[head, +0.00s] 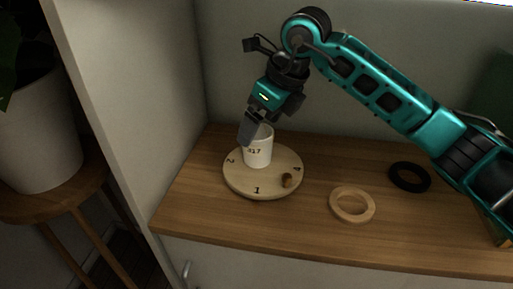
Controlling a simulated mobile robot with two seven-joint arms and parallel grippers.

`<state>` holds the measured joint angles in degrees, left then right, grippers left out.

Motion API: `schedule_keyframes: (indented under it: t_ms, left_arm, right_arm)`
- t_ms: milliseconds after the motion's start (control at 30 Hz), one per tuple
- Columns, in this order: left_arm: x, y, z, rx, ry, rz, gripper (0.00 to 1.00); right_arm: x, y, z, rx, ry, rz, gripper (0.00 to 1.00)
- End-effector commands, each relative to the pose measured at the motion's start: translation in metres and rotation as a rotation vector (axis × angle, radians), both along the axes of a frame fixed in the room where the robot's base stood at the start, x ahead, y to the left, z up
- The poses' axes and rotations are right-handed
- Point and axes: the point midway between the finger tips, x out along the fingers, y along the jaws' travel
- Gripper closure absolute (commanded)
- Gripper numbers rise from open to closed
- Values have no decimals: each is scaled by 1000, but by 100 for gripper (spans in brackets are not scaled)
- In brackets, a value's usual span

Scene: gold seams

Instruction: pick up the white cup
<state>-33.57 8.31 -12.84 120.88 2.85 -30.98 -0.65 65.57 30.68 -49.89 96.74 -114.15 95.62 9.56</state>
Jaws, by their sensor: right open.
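The white cup (257,154) stands upright on a round wooden board (237,181) marked with numbers. Dark characters that look like "317" show on the cup's side. My right gripper (249,133) points down at the cup's rim from above. It is open, and its fingers cover the rim's left part. I cannot tell whether a finger reaches inside the cup or touches it. My left gripper is not in view.
A light wooden ring (352,218) and a black ring (409,190) lie on the wooden cabinet top (300,239). A pale wall panel (135,110) bounds the left. A potted plant (40,135) stands beyond it.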

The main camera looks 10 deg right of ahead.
Motion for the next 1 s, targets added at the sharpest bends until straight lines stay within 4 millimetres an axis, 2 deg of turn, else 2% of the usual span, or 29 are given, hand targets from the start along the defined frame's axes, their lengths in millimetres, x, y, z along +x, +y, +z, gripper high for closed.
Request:
schedule_keyframes:
  t_ms: [233,333,600,1000]
  left_arm:
    - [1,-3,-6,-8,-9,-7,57]
    - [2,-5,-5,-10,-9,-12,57]
    - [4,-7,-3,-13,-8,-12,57]
    - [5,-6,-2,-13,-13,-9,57]
  right_arm:
    - [-2,10,-34,2,2,2,6]
    - [3,13,-45,3,1,0,6]
    - [5,15,-48,2,-2,1,7]
    - [5,14,-47,2,-1,1,45]
